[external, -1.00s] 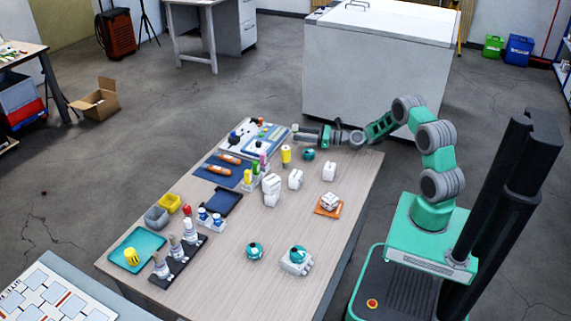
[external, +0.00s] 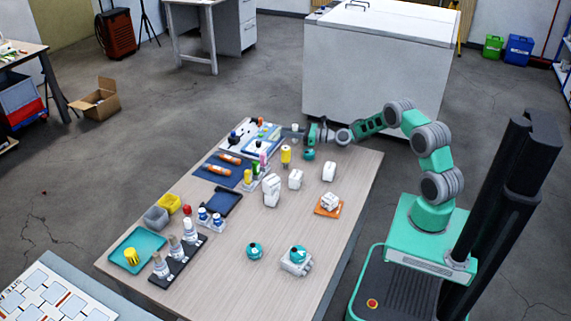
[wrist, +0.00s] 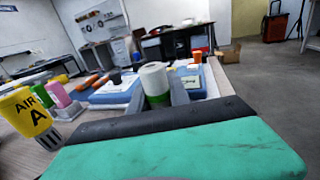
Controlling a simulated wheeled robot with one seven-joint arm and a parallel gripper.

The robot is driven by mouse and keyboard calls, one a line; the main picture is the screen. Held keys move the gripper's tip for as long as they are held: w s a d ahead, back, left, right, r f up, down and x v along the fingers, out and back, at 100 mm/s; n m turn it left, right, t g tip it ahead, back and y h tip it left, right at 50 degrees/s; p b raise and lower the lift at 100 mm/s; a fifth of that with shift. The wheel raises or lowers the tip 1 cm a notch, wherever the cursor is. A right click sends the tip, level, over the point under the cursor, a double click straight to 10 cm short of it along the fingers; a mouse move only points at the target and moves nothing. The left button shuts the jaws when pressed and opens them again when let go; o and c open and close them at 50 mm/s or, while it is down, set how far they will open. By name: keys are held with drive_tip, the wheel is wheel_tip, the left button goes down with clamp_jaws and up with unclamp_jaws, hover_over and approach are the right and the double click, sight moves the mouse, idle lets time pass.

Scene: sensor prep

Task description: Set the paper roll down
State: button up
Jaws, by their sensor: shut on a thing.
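The paper roll (wrist: 154,76) is a white upright cylinder with a green lower part in the wrist view. My gripper (wrist: 158,98) is shut on it, with a grey finger on each side. In the external view the roll (external: 295,128) is small and pale at the tip of my gripper (external: 299,134), at the table's far end beside the white and blue board (external: 269,133). The roll's underside is hidden, so I cannot tell whether it touches the table.
A teal round item (external: 308,154) sits close below my gripper in the external view. White blocks (external: 295,179) stand nearer the camera. The table's far edge is close.

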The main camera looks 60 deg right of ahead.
clamp_jaws()
drive_tip(key=shift+r, duration=0.15)
